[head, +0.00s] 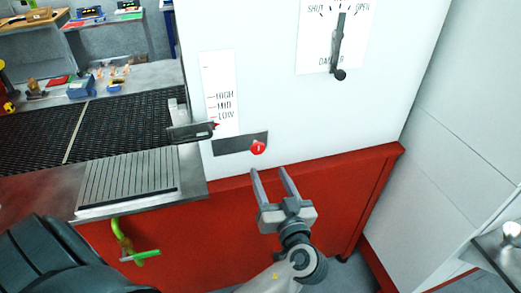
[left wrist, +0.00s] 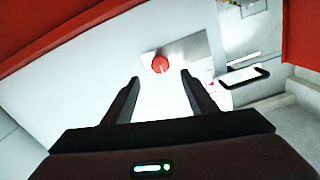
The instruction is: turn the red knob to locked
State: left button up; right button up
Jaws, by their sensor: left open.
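The red knob (head: 258,147) sits on a dark grey plate (head: 232,145) low on the white panel. In the left wrist view the knob (left wrist: 160,64) is ahead of and between the fingertips, on its grey plate (left wrist: 190,52). My left gripper (head: 270,170) is open and empty, just below the knob and apart from it in the head view. In the left wrist view its two fingers (left wrist: 160,80) stand on either side of the view's middle. No lock marking is readable on the plate. My right gripper is not in view.
A dark handle (head: 190,132) juts out left of the plate, beside a HIGH, MID, LOW scale (head: 222,95). A lever (head: 339,50) hangs on a SHUT, OPEN, DANGER sign above. A red ledge (head: 340,165) runs under the panel. A green handle (head: 140,255) sticks out lower left.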

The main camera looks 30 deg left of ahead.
aim_at(258, 151)
pick_arm(q)
jog(key=p+x, duration=0.3)
jog(key=x, duration=0.5)
jog(key=shift+w, duration=0.1)
jog(key=shift+w+a, duration=0.3)
jog(key=shift+a, duration=0.1)
jog(key=shift+c, duration=0.7)
jog(key=c, duration=0.9)
